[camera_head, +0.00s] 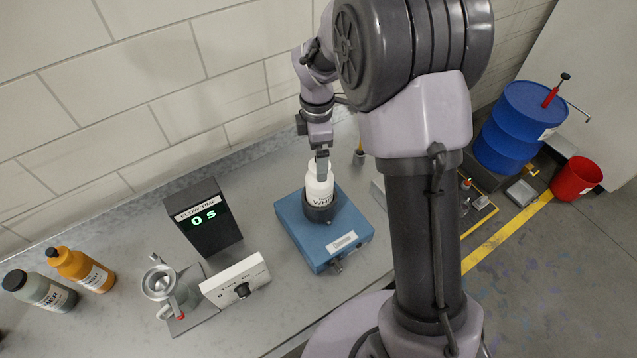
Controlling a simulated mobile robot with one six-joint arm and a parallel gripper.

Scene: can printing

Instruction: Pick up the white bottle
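The white bottle (316,190) stands upright in a dark round holder (321,212) on top of a blue box-shaped device (299,236). Dark printed letters show on its lower front, partly cut off by the holder. My gripper (321,168) points down at the bottle's top from above. One finger overlaps the neck in the picture; the other finger is hidden, so whether they grip the bottle cannot be told.
To the left on the grey counter (120,318) are a display (205,222) reading 0 s, a control box (236,281), a metal cup device (160,284), an orange bottle (82,268) and a grey-green bottle (42,291). A blue drum (515,125) and red bucket (574,180) stand at right.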

